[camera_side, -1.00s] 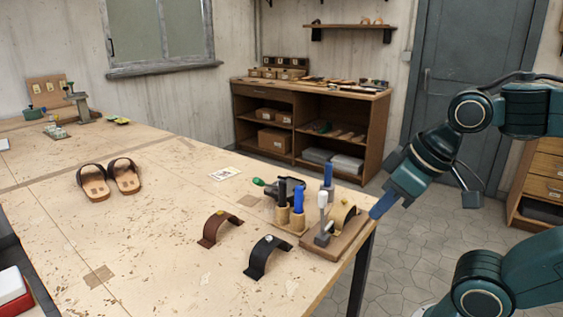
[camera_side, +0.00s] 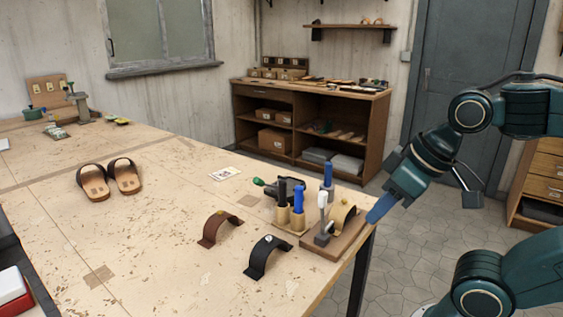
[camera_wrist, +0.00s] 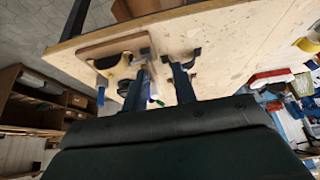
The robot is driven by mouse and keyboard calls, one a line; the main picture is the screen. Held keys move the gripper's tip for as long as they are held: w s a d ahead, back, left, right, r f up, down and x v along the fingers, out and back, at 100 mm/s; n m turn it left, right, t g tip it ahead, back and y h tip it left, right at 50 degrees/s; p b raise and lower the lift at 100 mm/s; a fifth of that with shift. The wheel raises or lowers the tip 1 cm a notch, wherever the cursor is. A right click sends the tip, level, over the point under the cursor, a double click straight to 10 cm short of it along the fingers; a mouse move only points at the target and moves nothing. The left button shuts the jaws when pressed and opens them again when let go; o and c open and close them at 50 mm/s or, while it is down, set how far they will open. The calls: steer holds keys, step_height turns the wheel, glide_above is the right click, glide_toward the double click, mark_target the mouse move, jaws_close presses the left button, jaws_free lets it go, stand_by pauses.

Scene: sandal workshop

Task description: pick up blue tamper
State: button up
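Two blue-handled tools stand upright at the table's right end in the side view. One blue handle (camera_side: 298,199) rises from a wooden holder beside a black handle (camera_side: 282,189); the other blue handle (camera_side: 328,174) stands farther back. I cannot tell which is the blue tamper. My gripper (camera_side: 374,216) is at the table's right edge, apart from both handles. In the wrist view its two fingers (camera_wrist: 160,78) are spread with a gap between them. Blue handles show beyond and left of the fingers, partly hidden by them.
A wooden block (camera_side: 318,246) with a tan strap and a white-and-grey upright tool stands between my gripper and the holder. A brown strap (camera_side: 219,226) and a black strap (camera_side: 266,253) lie nearby. Sandals (camera_side: 110,180) rest farther left, with clear table around.

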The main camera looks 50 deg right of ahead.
steer(key=o, duration=0.3)
steer(key=shift+o, duration=0.2)
steer(key=w+d+r+m+g, duration=0.1)
steer(key=w+d+r+m, duration=0.25)
steer(key=w, duration=0.35)
steer(key=w+d+r+m+g, duration=0.2)
steer(key=w+d+r+m, duration=0.15)
steer(key=w+d, duration=0.2)
steer(key=w+d+f+m+g, duration=0.1)
steer(key=w+d+m, duration=0.3)
steer(key=d, duration=0.4)
steer(key=w+d+f+m+g, duration=0.1)
steer(key=w+d+f+m, duration=0.2)
steer(key=w+d+m, duration=0.2)
steer(key=w+d, duration=0.1)
steer(key=d, duration=0.2)
steer(key=shift+w+d+g, duration=0.15)
steer(key=shift+w+g, duration=0.15)
steer(key=shift+f, duration=0.1)
